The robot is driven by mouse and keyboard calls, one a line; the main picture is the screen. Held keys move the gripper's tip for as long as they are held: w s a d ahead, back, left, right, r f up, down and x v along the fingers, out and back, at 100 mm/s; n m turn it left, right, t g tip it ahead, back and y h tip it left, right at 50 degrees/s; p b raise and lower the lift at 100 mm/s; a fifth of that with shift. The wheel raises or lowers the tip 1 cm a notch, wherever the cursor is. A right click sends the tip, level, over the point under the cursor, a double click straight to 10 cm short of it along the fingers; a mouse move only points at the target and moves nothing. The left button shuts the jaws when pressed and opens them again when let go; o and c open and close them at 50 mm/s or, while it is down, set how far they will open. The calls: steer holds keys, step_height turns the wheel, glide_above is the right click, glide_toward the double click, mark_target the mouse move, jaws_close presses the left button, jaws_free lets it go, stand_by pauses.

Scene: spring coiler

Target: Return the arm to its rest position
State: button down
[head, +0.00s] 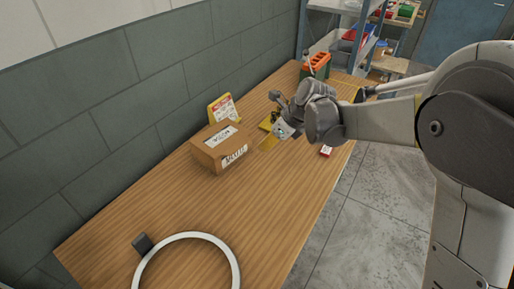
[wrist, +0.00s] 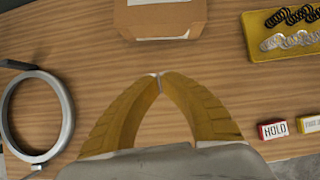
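My gripper (head: 266,143) is over the wooden table (head: 165,205), beside the cardboard box and to its right in the head view. In the wrist view its two yellow fingers curve together and their tips meet (wrist: 159,76). Nothing shows between them, only bare wood. My arm reaches in from the right side of the head view.
The cardboard box (head: 222,147) also shows in the wrist view (wrist: 160,20). A yellow tray (wrist: 267,53) holds springs. A red HOLD block (wrist: 272,131) and a yellow block (wrist: 309,124) lie nearby.

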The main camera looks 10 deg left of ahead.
steer(key=s+d+r+n+t+h, duration=0.1)
steer(key=s+d+r+n, duration=0.4)
steer(key=d, duration=0.4)
steer(key=s+d+r+n+t+h, duration=0.1)
steer(key=s+d+r+n+t, duration=0.1)
steer(key=s+d+r+n, duration=0.45)
steer(key=s+d+f+n+t+h+b, duration=0.1)
steer(key=s+d+f+n+t+h, duration=0.1)
steer(key=s+d+n, duration=0.8)
steer(key=s+d+f+h, duration=0.1)
steer(key=s+d, duration=0.2)
steer(key=d, duration=0.2)
steer(key=shift+f+h, duration=0.4)
